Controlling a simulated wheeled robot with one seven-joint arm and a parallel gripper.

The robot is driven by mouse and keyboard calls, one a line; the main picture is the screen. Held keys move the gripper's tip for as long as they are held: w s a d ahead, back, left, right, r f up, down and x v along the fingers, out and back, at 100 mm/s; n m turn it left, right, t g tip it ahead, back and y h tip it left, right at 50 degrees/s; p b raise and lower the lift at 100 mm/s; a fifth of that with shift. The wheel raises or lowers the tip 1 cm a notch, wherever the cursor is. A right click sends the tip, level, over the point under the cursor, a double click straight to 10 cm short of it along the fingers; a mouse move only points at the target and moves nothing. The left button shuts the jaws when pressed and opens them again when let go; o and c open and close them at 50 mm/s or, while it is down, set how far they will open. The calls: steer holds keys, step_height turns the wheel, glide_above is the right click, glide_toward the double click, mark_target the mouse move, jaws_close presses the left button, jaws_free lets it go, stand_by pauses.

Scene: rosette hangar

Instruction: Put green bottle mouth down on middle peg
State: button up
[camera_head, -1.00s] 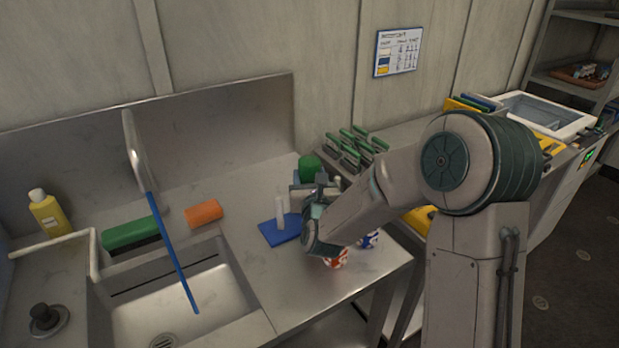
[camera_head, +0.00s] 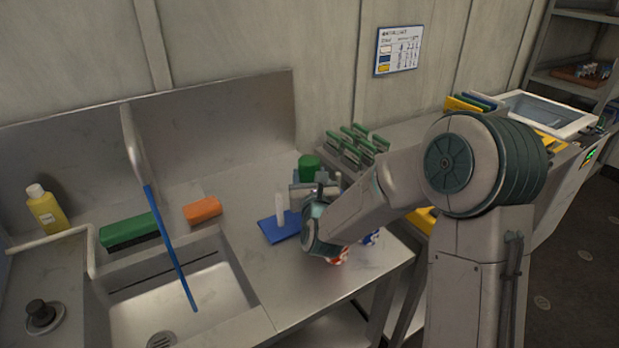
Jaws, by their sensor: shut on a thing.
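A green rounded shape (camera_head: 309,166), which looks like the green bottle, shows just above and behind my gripper (camera_head: 314,190). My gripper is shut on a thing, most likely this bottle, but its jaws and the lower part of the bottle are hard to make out. I cannot tell where its mouth is. A blue base (camera_head: 276,230) with an upright whitish peg (camera_head: 280,208) lies on the steel counter just left of my gripper. Only this one peg shows clearly; my gripper and wrist cover the right part of the base and any other pegs.
A red-and-white item (camera_head: 340,256) and a blue-and-white item (camera_head: 372,238) stand close by my wrist, partly hidden. A rack with green-topped pieces (camera_head: 357,147) is behind. The sink (camera_head: 175,305), orange sponge (camera_head: 203,210) and green brush (camera_head: 130,230) are left. The front counter is clear.

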mark_target(311, 168)
steer(key=shift+d+f, duration=0.1)
steer(key=shift+f, duration=0.2)
steer(key=shift+r, duration=0.1)
steer(key=o, duration=1)
steer(key=shift+c, duration=0.2)
step_height(311, 168, up, 4)
steer(key=shift+f+b, duration=0.1)
steer(key=shift+b, duration=0.25)
steer(key=s+d+r+p, duration=0.3)
steer(key=d+r, duration=0.4)
steer(key=d, duration=0.4)
steer(key=shift+p, duration=0.45)
steer(key=shift+d+r, duration=0.1)
